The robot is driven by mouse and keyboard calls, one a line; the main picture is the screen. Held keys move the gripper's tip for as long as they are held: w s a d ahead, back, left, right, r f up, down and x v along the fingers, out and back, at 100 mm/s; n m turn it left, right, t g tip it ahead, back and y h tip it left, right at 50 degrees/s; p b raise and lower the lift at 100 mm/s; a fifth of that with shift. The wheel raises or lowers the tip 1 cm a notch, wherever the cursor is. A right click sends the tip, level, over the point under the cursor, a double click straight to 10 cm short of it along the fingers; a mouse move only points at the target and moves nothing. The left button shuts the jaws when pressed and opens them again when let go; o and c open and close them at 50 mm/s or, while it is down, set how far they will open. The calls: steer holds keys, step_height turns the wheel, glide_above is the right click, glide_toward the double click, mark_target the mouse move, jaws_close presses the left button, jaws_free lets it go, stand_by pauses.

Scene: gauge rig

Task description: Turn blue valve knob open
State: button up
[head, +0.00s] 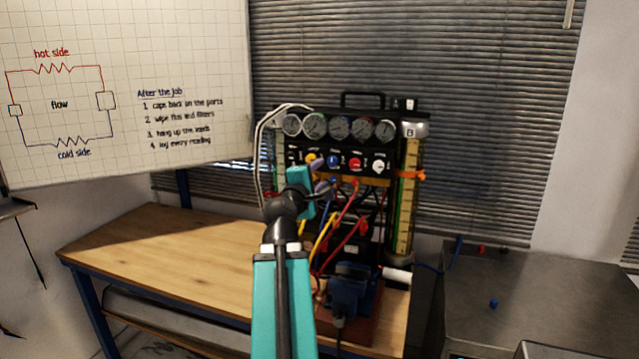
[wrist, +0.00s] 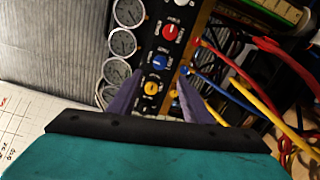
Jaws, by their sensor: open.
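The blue valve knob (head: 333,161) is on the black front panel of the gauge rig, between the yellow and red knobs. In the wrist view the blue knob (wrist: 160,62) lies just beyond the gap between my fingertips. My gripper (head: 322,184) is open, with purple fingers, and is in front of the panel, a little below the knob row. In the wrist view my gripper (wrist: 160,74) has a finger on each side of the yellow and blue knobs' line, and nothing is held. Whether the fingertips touch the panel cannot be told.
The yellow knob (wrist: 151,88), red knob (wrist: 170,32) and white knob (head: 379,167) share the row. Several round gauges (head: 340,127) sit above. Red, yellow and blue hoses (wrist: 240,95) hang below the knobs. The wooden bench (head: 170,250) is clear to the left.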

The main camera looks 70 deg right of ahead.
steer(key=shift+a+f+b, duration=0.15)
steer(key=shift+a+b, duration=0.4)
steer(key=shift+b, duration=0.85)
steer(key=shift+a+b, duration=0.35)
steer(key=shift+b, duration=0.35)
